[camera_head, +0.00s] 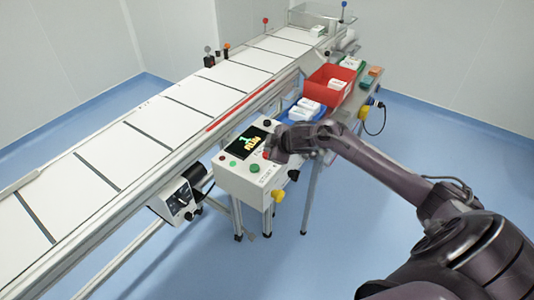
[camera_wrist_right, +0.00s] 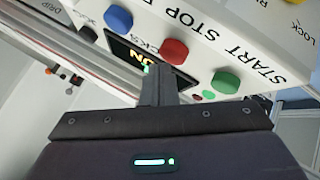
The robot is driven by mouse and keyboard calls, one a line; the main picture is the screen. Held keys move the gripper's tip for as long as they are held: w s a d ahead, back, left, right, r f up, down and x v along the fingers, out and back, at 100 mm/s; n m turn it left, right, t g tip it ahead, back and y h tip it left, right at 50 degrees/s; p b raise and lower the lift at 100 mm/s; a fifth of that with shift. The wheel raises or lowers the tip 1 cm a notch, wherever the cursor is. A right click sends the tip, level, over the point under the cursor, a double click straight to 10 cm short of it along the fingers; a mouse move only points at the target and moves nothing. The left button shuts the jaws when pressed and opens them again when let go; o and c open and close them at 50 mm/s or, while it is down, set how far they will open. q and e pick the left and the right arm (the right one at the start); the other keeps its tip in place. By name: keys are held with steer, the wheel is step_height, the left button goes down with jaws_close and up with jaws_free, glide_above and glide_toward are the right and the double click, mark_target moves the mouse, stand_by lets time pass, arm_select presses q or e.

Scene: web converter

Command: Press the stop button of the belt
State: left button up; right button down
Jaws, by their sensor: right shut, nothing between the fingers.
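The control box (camera_head: 238,180) stands beside the conveyor belt, and its screen (camera_head: 248,142) reads RUN. In the right wrist view, the red button (camera_wrist_right: 174,51) sits by the STOP label, between the green button (camera_wrist_right: 225,81) by START and a blue button (camera_wrist_right: 118,18). The green button also shows in the head view (camera_head: 255,168). My right gripper (camera_head: 270,149) is shut and empty over the panel, partly covering the buttons. Its fingertips (camera_wrist_right: 155,72) appear just beside the red button; I cannot tell whether they touch. My left gripper is out of view.
The conveyor belt (camera_head: 150,130) runs diagonally along the box. A red bin (camera_head: 333,90) and a blue tray (camera_head: 290,116) holding white boxes stand behind my right gripper. The blue floor (camera_head: 350,240) in front is clear.

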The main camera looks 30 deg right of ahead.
steer(key=shift+f+b, duration=0.4)
steer(key=shift+f, duration=0.3)
stand_by(0.5)
stand_by(0.3)
steer(key=shift+r+p, duration=1.05)
steer(key=shift+p, duration=0.1)
step_height(320, 180, up, 5)
steer(key=p, duration=0.5)
steer(key=shift+r, duration=0.1)
